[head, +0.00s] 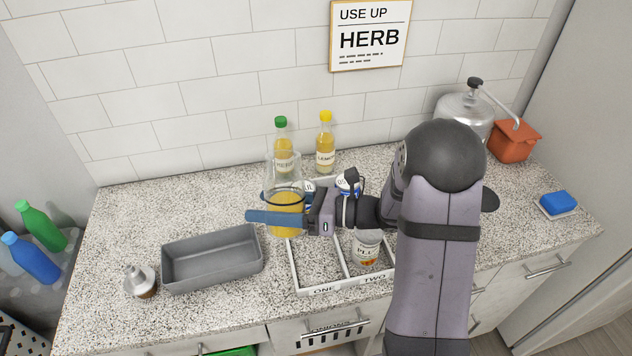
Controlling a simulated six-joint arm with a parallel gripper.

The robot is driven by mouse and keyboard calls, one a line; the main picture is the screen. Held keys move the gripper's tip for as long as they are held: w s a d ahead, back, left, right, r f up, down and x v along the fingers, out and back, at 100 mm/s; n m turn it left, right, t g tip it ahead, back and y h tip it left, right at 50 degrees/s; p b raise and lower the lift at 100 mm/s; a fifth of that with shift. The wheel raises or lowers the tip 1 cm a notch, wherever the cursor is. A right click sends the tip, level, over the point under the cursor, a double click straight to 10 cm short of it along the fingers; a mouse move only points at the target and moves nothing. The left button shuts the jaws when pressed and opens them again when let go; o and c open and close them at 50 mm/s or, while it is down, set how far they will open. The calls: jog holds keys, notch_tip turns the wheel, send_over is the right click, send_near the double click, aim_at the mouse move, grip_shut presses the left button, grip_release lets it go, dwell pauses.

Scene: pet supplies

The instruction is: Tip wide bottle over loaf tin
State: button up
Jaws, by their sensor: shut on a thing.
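The wide bottle (286,225) is clear glass with yellow liquid in its lower part and stands roughly upright. My gripper (262,206) is shut on it, with blue fingers on either side of its body. The bottle appears held above the back left of the white divided tray; its exact height is hard to tell. The loaf tin (212,278) is a grey, rectangular, open tin on the counter, to the left of the bottle and nearer the front. It looks empty. My gripper is to its right, not over it.
A green-capped bottle (281,126) and yellow-capped bottle (325,146) stand behind. The divided tray (318,284) holds a labelled jar (366,252). A small metal-topped shaker (139,280) stands left of the tin. The counter behind the tin is clear.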

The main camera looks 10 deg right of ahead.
jog(key=s+a+f+n+g, duration=0.3)
jog(key=s+a+n+g, duration=0.3)
jog(key=s+a+g, duration=0.5)
jog(key=shift+s+a+f+g+b, duration=0.2)
jog(key=shift+s+a+g+b, duration=0.25)
jog(key=shift+s+a, duration=0.5)
jog(key=shift+s+d, duration=0.2)
jog(key=shift+s, duration=0.05)
jog(key=shift+s+d+r+m+g+h+p, duration=0.1)
jog(key=shift+s+d+m+g+h+p, duration=0.35)
jog(key=shift+m, duration=0.8)
jog(key=shift+s+d+m+g+h+p, duration=0.15)
jog(key=shift+s+m+p, duration=0.3)
jog(key=shift+m+p, duration=0.6)
jog(key=shift+s+d+r+m+g+h+p, duration=0.15)
jog(key=shift+s+m+h+p, duration=0.25)
jog(key=shift+m, duration=1)
jog(key=shift+f, duration=0.15)
jog(key=shift+r+m+p, duration=0.5)
jog(key=shift+r+p, duration=0.05)
jog(key=shift+p, duration=1.55)
